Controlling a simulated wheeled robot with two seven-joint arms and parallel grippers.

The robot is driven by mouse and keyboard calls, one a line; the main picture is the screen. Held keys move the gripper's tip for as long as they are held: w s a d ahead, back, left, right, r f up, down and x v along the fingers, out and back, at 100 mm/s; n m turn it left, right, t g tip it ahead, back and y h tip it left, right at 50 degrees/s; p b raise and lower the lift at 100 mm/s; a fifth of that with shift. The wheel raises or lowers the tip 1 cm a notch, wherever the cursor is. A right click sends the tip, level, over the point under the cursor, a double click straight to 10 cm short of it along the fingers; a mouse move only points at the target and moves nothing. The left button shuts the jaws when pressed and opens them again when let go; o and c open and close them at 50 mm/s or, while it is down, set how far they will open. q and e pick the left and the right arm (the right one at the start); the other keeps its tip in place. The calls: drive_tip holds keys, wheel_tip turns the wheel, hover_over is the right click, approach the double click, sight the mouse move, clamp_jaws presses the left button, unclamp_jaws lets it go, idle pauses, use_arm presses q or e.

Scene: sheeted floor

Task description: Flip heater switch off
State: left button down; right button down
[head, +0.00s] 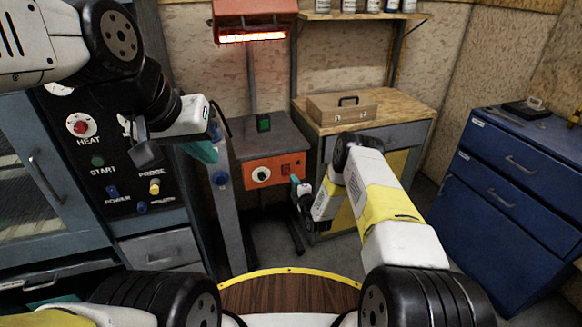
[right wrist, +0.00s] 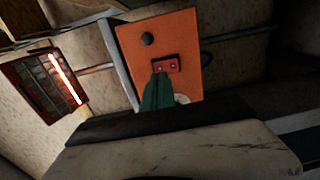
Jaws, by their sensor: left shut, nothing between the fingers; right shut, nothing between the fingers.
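The heater (head: 252,30) hangs at the top of the head view, its bar glowing orange-red; the glow also shows in the right wrist view (right wrist: 66,78). Its orange control panel (head: 272,170) is on the front of a grey cart. The red switch (head: 286,170) sits on the panel's right side and shows in the right wrist view (right wrist: 172,64). My right gripper (head: 295,181) is shut, its teal fingertips (right wrist: 158,76) at the switch's edge; contact cannot be told. My left gripper (head: 204,148) is shut and empty, near the dark control cabinet.
A white dial (head: 261,174) is beside the switch. A wooden workbench (head: 405,106) with a box (head: 342,105) stands right of the cart. A blue drawer cabinet (head: 520,180) is at far right. A cabinet with a red HEAT knob (head: 81,125) is at left.

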drive_tip(key=v, duration=0.8)
drive_tip(key=shift+r, duration=0.25)
drive_tip(key=w+d+r+m+g+h, duration=0.1)
drive_tip(key=w+d+r+m+g, duration=0.15)
drive_tip(key=r, duration=0.95)
drive_tip(key=w+d+r+m+g+h, duration=0.1)
drive_tip(key=w+d+r+m, duration=0.25)
drive_tip(key=r, duration=0.75)
drive_tip(key=s+d+r+m+g+h, duration=0.1)
drive_tip(key=s+r+m, duration=0.3)
drive_tip(key=s+r, duration=0.45)
drive_tip(key=s+d+r+m+g, duration=0.1)
drive_tip(key=s+r+m+g, duration=0.1)
drive_tip(key=s, duration=1)
drive_tip(key=s+r+m+g, duration=0.2)
drive_tip(key=s+r+m, duration=0.3)
drive_tip(key=s, duration=0.7)
drive_tip(key=s+d+r+m+g, duration=0.1)
drive_tip(key=s+r+m, duration=0.3)
drive_tip(key=s, duration=0.9)
drive_tip(key=shift+d+r+g, duration=0.3)
drive_tip(key=shift+r+g, duration=0.25)
